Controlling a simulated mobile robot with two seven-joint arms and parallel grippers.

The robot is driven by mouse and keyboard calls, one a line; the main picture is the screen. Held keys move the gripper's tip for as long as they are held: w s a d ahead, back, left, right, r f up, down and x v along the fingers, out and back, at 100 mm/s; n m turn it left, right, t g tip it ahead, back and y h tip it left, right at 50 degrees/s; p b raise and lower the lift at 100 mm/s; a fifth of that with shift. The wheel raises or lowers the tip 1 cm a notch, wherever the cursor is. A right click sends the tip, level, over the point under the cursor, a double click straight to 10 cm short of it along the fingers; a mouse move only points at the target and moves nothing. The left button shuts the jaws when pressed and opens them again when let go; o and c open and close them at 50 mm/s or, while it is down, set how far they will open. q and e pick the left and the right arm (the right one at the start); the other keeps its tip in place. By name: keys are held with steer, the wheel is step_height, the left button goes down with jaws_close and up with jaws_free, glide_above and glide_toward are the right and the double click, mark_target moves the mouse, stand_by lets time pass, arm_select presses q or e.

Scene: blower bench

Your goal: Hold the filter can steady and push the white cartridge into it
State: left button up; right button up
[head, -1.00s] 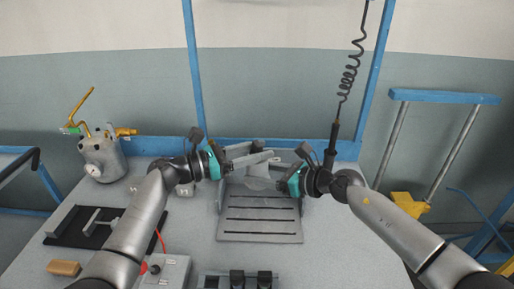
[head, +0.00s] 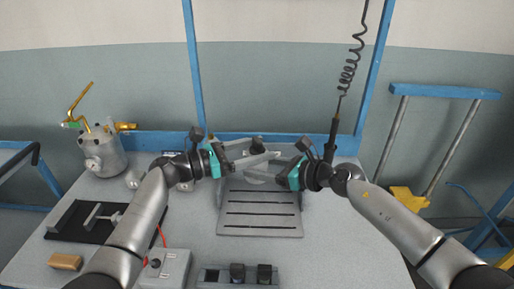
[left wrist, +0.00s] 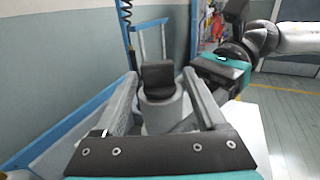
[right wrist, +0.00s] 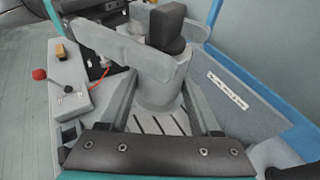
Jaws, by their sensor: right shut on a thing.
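The filter can is a grey upright cylinder. It shows in the right wrist view (right wrist: 152,96) and in the left wrist view (left wrist: 166,118). A black block (left wrist: 158,76) stands up from its top. I cannot make out the white cartridge separately from the pale upper part of the can. My right gripper (head: 262,172) is shut on the can, one finger on either side of it. My left gripper (head: 270,149) is open. Its fingers are apart, one on each side of the black block, with gaps between. In the head view the arms and fingers hide much of the can.
The can stands at the back of a slotted grey plate (head: 259,222). At left are a metal canister (head: 103,152), a black tray (head: 68,228) and a box (head: 166,268) with a red knob. A coiled cable tool (head: 332,138) hangs behind my right gripper.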

arm_select(q)
steer(key=shift+o, duration=0.3)
steer(key=shift+a, duration=0.15)
steer(key=v, duration=1.1)
steer(key=shift+s+a, duration=0.25)
steer(key=shift+a, duration=0.1)
arm_select(e)
steer(key=o, duration=1.1)
steer(key=shift+c, duration=0.2)
steer(key=shift+d, duration=0.1)
